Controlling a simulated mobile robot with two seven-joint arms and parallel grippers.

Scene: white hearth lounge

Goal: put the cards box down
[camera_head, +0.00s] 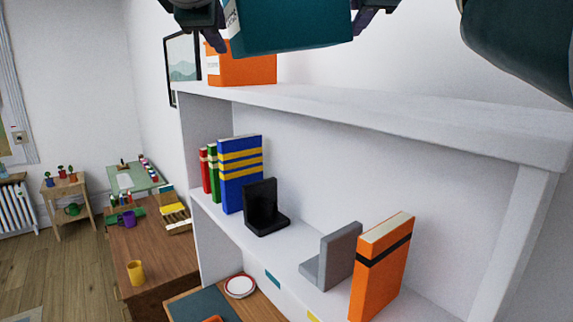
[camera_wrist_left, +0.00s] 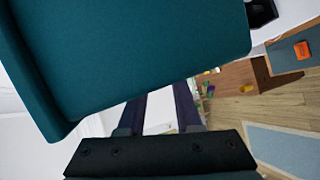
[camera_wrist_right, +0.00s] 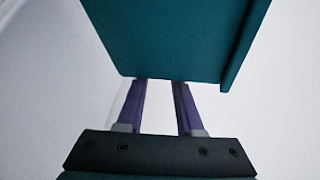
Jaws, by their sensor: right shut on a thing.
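A teal box (camera_head: 290,25), which I take for the cards box, is held up at the top of the head view, above the shelf's top board. A pale label shows at its left edge. My right gripper (camera_head: 368,14) is shut on its right side. My left gripper (camera_head: 203,24) is at its left side; its fingertips go out of sight behind the box, so its grip is unclear. The box also fills much of the left wrist view (camera_wrist_left: 130,60) and the upper part of the right wrist view (camera_wrist_right: 180,40).
An orange box (camera_head: 243,70) stands on the top board (camera_head: 400,112) of the white shelf, just behind and below the teal box. The board to its right is clear. Books (camera_head: 240,172), bookends and an orange book (camera_head: 382,265) stand on the shelf below. A wooden table (camera_head: 155,250) is at left.

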